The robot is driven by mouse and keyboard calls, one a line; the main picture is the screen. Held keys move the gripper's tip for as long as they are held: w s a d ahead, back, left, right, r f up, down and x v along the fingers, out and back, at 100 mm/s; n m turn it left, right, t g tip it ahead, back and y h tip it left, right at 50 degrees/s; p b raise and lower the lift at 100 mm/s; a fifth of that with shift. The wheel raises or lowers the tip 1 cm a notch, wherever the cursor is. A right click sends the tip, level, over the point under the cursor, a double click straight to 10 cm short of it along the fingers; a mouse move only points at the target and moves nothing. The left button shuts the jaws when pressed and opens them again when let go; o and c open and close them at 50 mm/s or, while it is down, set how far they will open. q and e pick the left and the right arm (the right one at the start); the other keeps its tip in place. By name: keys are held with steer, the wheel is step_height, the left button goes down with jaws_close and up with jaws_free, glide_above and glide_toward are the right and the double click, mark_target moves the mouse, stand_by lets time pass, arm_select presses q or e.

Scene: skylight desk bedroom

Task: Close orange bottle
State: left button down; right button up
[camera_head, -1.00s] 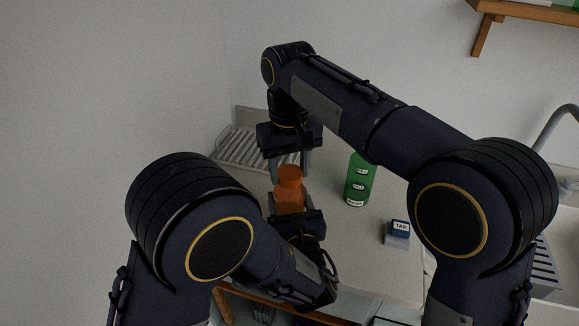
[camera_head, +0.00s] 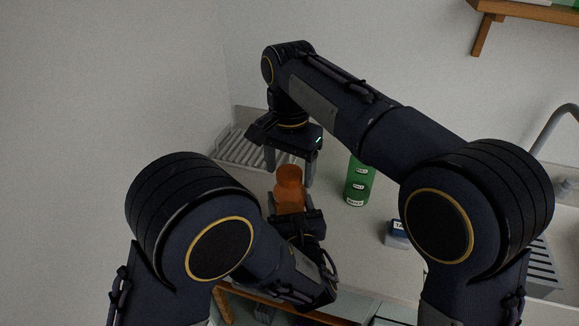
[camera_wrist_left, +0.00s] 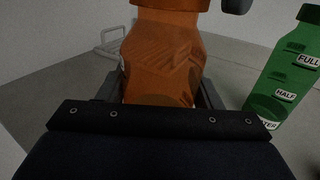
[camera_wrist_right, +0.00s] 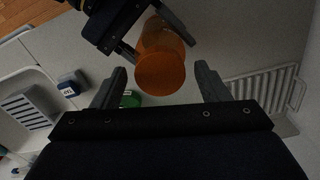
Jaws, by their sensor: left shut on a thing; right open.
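The orange bottle (camera_head: 289,190) stands upright on the counter, with an orange top. In the left wrist view its translucent body (camera_wrist_left: 163,62) fills the middle. My left gripper (camera_head: 288,206) is shut on its lower body from the front, one finger on each side. My right gripper (camera_head: 289,175) points down from above, open, its fingers on either side of the bottle's top with gaps. In the right wrist view the round orange top (camera_wrist_right: 160,73) lies between and a little beyond the right fingertips, apart from both.
A green bottle (camera_head: 357,185) with white labels stands to the right of the orange bottle. A small dark blue labelled box (camera_head: 397,234) is further right. A grey drying rack (camera_head: 240,148) lies behind on the left. A sink tap (camera_head: 553,122) is at the far right.

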steer(key=shift+r, duration=2.2)
steer(key=shift+c, duration=0.3)
steer(key=n, duration=0.2)
steer(key=r+n, duration=0.1)
steer(key=n, duration=0.1)
steer(key=shift+n, duration=0.3)
steer(key=n, duration=0.2)
steer(key=r+n, duration=0.1)
steer(key=n, duration=0.3)
steer(key=r+n, duration=0.1)
steer(key=n, duration=0.4)
steer(key=shift+r+n, duration=0.25)
steer(key=shift+n, duration=0.05)
steer(key=shift+f, duration=4.05)
